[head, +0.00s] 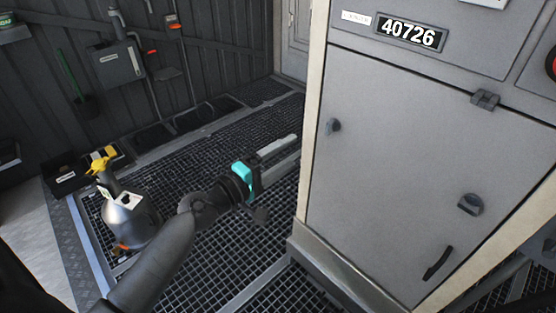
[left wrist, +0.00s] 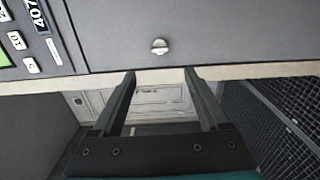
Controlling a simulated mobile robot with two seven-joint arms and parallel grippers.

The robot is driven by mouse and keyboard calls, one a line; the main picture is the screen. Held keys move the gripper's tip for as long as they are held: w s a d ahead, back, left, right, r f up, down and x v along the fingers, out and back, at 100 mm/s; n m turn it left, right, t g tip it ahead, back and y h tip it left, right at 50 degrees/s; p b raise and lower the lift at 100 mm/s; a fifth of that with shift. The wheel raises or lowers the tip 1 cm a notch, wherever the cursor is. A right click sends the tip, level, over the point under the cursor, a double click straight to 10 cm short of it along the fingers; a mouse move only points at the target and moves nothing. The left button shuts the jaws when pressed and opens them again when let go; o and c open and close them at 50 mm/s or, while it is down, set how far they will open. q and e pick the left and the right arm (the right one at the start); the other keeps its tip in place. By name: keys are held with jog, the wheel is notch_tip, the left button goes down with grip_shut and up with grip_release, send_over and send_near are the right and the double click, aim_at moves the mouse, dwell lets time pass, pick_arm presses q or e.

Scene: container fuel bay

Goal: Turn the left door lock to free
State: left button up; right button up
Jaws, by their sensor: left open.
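The left door lock (head: 333,125) is a small dark knob near the left edge of the grey cabinet door (head: 400,150). A rounded knob, which looks like this lock, shows in the left wrist view (left wrist: 160,46), beyond the fingertips near the cabinet's pale edge. My left gripper (head: 292,148) is left of the cabinet, over the grating, with its fingers pointing toward the cabinet's edge. Its two fingers stand apart in the left wrist view (left wrist: 160,74), with nothing between them. It is not touching the lock. My right gripper is out of view.
A second knob (head: 470,204) and a dark handle (head: 437,263) sit lower right on the door. A latch (head: 485,99) is at its top, below the number plate 40726 (head: 409,32). A grey machine with a yellow top (head: 130,215) stands left. The grating floor (head: 270,120) is mostly clear.

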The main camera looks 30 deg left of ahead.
pick_arm(q)
jog(key=shift+v, duration=0.95)
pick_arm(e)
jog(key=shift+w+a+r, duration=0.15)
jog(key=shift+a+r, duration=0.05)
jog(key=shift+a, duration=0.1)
